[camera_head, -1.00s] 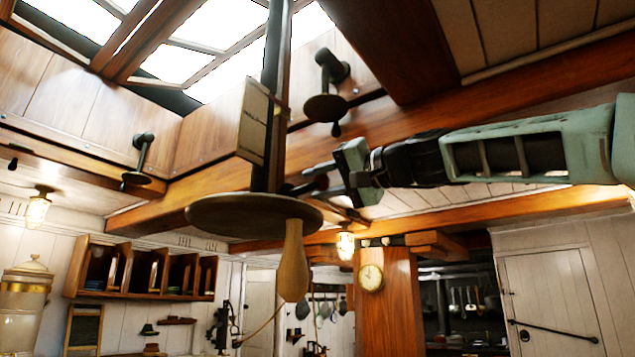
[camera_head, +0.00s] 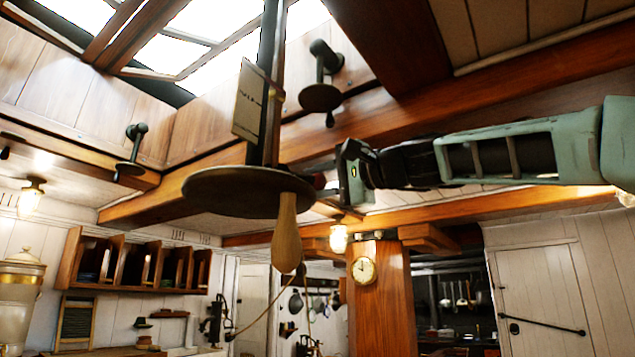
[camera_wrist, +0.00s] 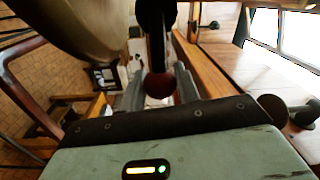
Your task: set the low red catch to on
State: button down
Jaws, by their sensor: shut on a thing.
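A round dark-red knob (camera_wrist: 159,87) on a dark lever (camera_wrist: 156,32) shows in the wrist view and appears to be the red catch. It sits between the two fingers of my gripper (camera_wrist: 159,92), which is shut on it. In the head view, my gripper (camera_head: 327,192) reaches in from the right, just beside the hanging dark disc (camera_head: 235,190). The knob is not clear in the head view. Any on or off marking cannot be made out.
A wooden handle (camera_head: 286,233) and a small hanging board (camera_head: 252,100) are close to the disc. Skylight fittings (camera_head: 320,97) and (camera_head: 131,150) other dark brackets stick out above. A wooden beam (camera_head: 440,110) runs above my arm. A clock (camera_head: 364,270) hangs on a post below.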

dwell(0.3)
jog(key=c, duration=1)
grip_release()
jog(key=shift+c, duration=0.2)
jog(key=shift+s+d+f+b, duration=0.2)
jog(key=shift+s+d+b, duration=0.05)
jog(key=shift+d+b, duration=0.25)
jog(key=b+v, duration=0.7)
jog(key=v, duration=0.9)
jog(key=shift+s+b, duration=0.2)
jog(key=shift+b, duration=0.15)
jog(key=shift+d, duration=0.1)
